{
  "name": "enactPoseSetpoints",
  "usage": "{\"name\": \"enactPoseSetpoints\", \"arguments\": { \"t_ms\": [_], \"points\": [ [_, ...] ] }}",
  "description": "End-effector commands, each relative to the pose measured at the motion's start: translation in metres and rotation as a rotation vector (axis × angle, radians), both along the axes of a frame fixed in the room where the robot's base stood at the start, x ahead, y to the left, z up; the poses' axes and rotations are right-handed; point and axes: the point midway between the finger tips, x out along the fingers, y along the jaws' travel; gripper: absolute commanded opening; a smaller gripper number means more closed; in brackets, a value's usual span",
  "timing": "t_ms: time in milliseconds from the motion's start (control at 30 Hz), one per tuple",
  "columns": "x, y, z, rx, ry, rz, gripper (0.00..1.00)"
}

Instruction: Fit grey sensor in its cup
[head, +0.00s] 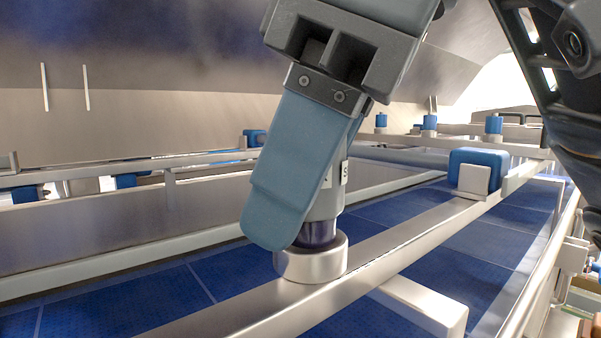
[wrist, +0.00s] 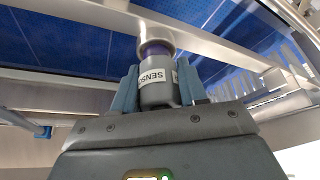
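The grey sensor (wrist: 155,92) has a white label with dark lettering and a dark purple end; it also shows in the head view (head: 325,203), partly hidden behind a finger. My gripper (wrist: 155,88) has its blue-grey fingers on both sides of the sensor and appears shut on it; in the head view my gripper (head: 292,215) comes down from above. The sensor's purple end is at the mouth of the round metal cup (head: 311,262) on the rail. The cup also shows in the wrist view (wrist: 155,45). I cannot tell how deep the end sits.
A metal rail (head: 400,238) runs beside the blue conveyor belt (head: 165,295). A blue block on a bracket (head: 478,170) stands further along the rail. Several small blue-topped fittings (head: 430,122) stand at the back. A crossbar (head: 420,305) juts out at front right.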

Motion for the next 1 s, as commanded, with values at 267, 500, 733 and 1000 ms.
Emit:
{"name": "enactPoseSetpoints", "arguments": {
  "t_ms": [267, 500, 733, 1000],
  "points": [
    [-0.008, -0.015, 0.028, -0.013, 0.003, 0.005, 0.71],
    [-0.012, -0.027, 0.062, -0.003, -0.002, 0.000, 0.71],
    [-0.014, -0.030, 0.071, 0.001, -0.003, 0.000, 0.71],
    [-0.014, -0.030, 0.071, 0.001, -0.003, 0.000, 0.71]
  ]
}}
